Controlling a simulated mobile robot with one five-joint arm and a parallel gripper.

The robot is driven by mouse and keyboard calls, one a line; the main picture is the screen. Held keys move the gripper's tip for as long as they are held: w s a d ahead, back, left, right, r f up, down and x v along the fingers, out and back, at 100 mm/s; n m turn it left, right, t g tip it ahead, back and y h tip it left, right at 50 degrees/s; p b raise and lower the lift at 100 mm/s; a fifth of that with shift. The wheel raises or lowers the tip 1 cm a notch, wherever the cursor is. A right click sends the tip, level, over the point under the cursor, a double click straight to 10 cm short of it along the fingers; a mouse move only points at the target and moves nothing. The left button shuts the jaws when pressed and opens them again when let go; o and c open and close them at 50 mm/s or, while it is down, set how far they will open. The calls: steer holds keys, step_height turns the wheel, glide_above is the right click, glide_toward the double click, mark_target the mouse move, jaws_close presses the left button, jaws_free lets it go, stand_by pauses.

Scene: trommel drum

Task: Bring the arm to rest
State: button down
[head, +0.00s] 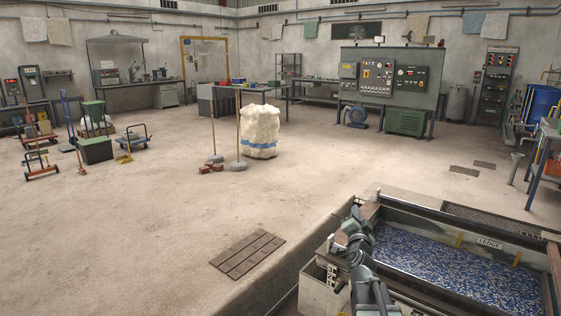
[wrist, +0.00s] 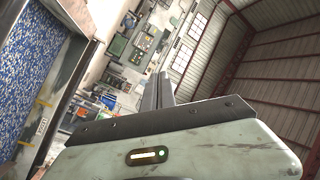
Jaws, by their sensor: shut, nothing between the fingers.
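My arm (head: 364,272) rises from the bottom edge of the head view, right of centre, and reaches over the left end of a trough (head: 400,293) filled with blue and white bits. In the wrist view my gripper (wrist: 159,80) has its two dark fingers together, with nothing between them. The fingers point up toward the far wall and roof. The view is strongly tilted. The same trough fill shows at the left of the wrist view (wrist: 32,70). In the head view the fingers are too small to make out.
The trough has a plate reading LEDGE (head: 489,243) on its far side. A blue drum (head: 541,105) and a bench are at the right.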

steer(key=s+a+f+n+g+y, duration=0.3)
steer(key=a+f+n+y, duration=0.1)
steer(key=a+f, duration=0.4)
steer(key=s+a+f+n+g+y, duration=0.2)
steer(key=a+f+n+g+y, duration=0.25)
steer(key=a, duration=0.45)
steer(key=s+d+f+n+g+h, duration=0.1)
steer(key=s+d+f+g+h, duration=0.1)
steer(key=s+f+g, duration=0.7)
steer(key=s+d+f+n+g+h, duration=0.2)
steer(key=s+f, duration=0.3)
steer(key=s, duration=0.9)
step_height(320, 180, up, 22)
steer(key=p, duration=2.2)
steer(key=shift+w+r, duration=0.25)
steer(key=shift+d, duration=0.1)
